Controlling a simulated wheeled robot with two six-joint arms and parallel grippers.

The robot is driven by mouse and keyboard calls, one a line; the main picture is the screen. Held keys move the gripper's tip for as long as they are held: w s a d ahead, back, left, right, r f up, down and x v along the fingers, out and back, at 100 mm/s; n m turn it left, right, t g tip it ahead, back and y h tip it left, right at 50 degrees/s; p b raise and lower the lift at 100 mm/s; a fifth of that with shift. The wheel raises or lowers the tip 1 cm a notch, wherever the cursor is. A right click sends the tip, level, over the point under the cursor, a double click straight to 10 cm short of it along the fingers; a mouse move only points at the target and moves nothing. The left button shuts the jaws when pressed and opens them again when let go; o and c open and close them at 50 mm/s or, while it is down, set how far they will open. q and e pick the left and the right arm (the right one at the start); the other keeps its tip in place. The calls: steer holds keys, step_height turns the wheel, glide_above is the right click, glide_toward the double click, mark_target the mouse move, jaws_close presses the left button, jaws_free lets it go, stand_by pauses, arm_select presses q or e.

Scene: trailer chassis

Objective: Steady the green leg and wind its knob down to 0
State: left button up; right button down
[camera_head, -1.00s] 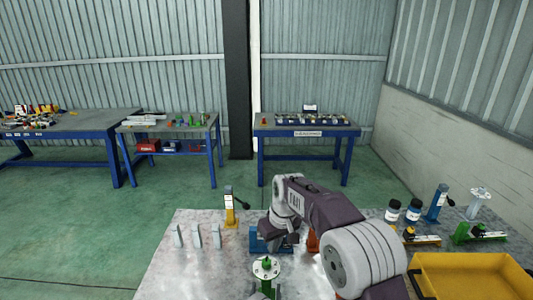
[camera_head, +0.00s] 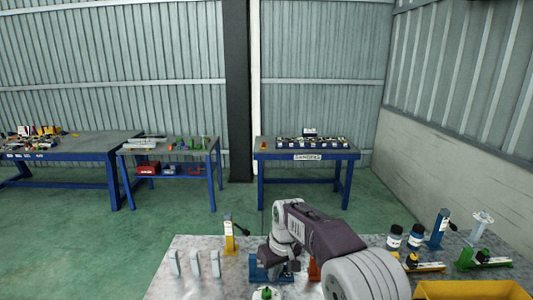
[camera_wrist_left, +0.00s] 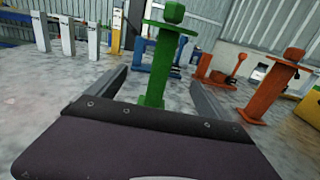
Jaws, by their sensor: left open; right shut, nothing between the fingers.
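The green leg (camera_wrist_left: 160,65) stands upright in the left wrist view, with a flat plate near its top and a green knob (camera_wrist_left: 174,13) above. My left gripper (camera_wrist_left: 157,80) is open, one finger to each side of the green leg, with gaps showing between. My right gripper (camera_head: 268,254) is shut and empty beyond the green leg in the head view; its fingertips are hard to make out. No scale reading is legible.
An orange leg (camera_wrist_left: 268,92) stands right of the green one. A blue stand (camera_head: 258,272) is behind it. Several pale upright pieces (camera_head: 195,263) and a yellow jack (camera_head: 229,240) are at left.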

arm_select(q)
glide_toward(266, 298)
steer(key=w, duration=0.4)
steer(key=shift+w+d+r, duration=0.1)
